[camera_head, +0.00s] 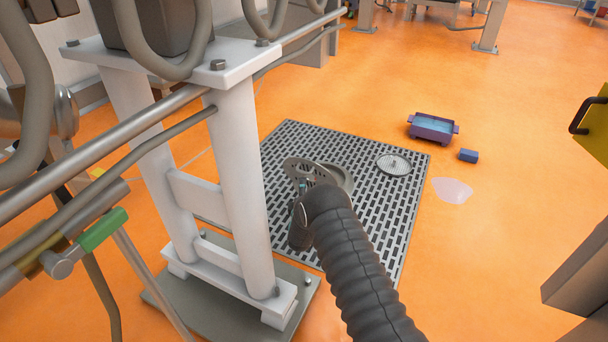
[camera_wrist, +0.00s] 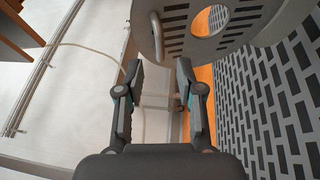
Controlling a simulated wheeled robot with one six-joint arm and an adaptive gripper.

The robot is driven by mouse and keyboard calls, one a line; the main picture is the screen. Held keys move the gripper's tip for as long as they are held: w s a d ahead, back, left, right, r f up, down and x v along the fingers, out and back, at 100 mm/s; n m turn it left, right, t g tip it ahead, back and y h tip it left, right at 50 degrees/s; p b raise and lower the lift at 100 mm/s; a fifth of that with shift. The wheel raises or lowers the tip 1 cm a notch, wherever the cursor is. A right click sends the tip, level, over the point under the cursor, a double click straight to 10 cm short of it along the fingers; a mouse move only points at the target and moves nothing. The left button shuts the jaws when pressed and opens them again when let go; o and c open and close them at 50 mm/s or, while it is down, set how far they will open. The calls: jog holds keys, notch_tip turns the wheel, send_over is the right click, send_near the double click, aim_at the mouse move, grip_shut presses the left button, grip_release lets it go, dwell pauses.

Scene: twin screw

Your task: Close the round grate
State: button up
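The round grate (camera_head: 303,170) is a grey slotted disc. In the head view it stands tilted up beside a round opening (camera_head: 343,178) in the floor grating. In the wrist view the slotted disc (camera_wrist: 178,44) fills the top, with a round hole through it. My gripper (camera_wrist: 159,68) is open, its two dark fingers well apart. The grate's near rim appears just beyond the fingertips; I cannot tell whether they touch. In the head view my gripper is mostly hidden behind my black ribbed arm, close to the raised grate.
The dark floor grating (camera_head: 390,220) lies on an orange floor. A second round grate (camera_head: 394,164) lies flat on the right. A white pedestal frame (camera_head: 240,160) and pipes crowd the left.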

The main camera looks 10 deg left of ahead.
aim_at(304, 173)
jog(key=w, duration=0.5)
jog(key=w+b, duration=0.1)
jog(key=w, duration=0.1)
jog(key=shift+w+a+r, duration=0.15)
jog(key=shift+w+r, duration=0.15)
jog(key=shift+r, duration=0.1)
grip_shut()
